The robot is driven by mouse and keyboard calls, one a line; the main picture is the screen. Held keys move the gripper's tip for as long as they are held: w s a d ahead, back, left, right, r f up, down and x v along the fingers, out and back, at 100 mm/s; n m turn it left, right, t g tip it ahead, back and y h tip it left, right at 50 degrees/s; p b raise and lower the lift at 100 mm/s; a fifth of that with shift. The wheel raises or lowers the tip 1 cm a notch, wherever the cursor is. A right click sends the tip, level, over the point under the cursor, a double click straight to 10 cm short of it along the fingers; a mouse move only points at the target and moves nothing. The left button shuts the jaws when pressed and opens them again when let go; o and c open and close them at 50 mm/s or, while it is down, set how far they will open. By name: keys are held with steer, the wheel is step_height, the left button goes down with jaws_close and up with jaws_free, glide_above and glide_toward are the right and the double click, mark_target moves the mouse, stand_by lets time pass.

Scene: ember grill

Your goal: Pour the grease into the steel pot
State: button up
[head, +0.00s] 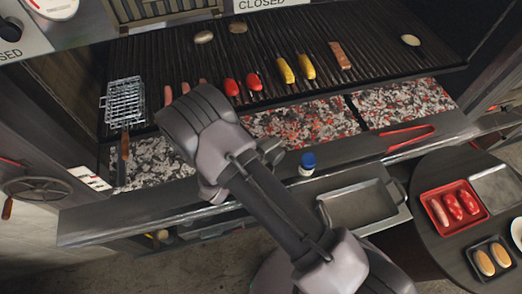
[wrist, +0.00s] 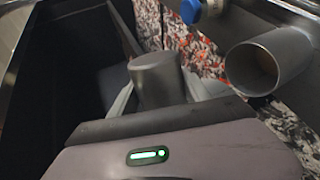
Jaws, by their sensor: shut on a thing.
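My gripper (wrist: 162,100) is shut on a dark grey cylinder (wrist: 155,72) in the wrist view, with pale finger parts on both sides of it. What is inside the cylinder cannot be seen. To its right, apart from it, is an open steel pot (wrist: 262,68), its round mouth turned towards the camera and something brownish inside. In the head view my arm reaches over the grill's front and its wrist hides the gripper and the held cylinder. A small grey round shape (head: 271,151) shows beside the arm, perhaps the pot. No grease can be made out clearly.
A blue-capped bottle (head: 308,163) stands on the front ledge. Glowing coals (head: 300,122) lie below the grate (head: 370,50), which holds sausages and other food. A wire basket (head: 125,100) is at left, red tongs (head: 410,137) at right. An empty metal tray (head: 357,204) sits in front.

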mark_target(264, 142)
steer(key=shift+w+a+r+n, duration=0.1)
steer(key=shift+w+r+n, duration=0.05)
steer(key=shift+n, duration=0.25)
steer(key=shift+w+a+r+n+g+h+b, duration=0.15)
steer(key=shift+a+r+n+g+h+b, duration=0.1)
steer(key=shift+n+g+h+b, duration=0.25)
stand_by(0.3)
steer(key=shift+w+a+r+n+g+h+b, duration=0.3)
steer(key=shift+w+n+h+b, duration=0.1)
steer(key=shift+n+b, duration=0.45)
steer(key=shift+w+a+r+n+g+h+b, duration=0.15)
steer(key=shift+w+a+n+h+b, duration=0.15)
steer(key=shift+n, duration=0.3)
steer(key=shift+w+a+n+g+h+b, duration=0.15)
steer(key=shift+n+h+b, duration=0.2)
steer(key=shift+n, duration=0.2)
steer(key=shift+w+a+r+n+g+h+b, duration=0.1)
steer(key=shift+w+a+n+g+h+b, duration=0.1)
steer(key=shift+a+n+h+b, duration=0.25)
steer(key=shift+w+r+n+g+h+b, duration=0.15)
steer(key=shift+n+b, duration=0.2)
steer(key=shift+n, duration=0.3)
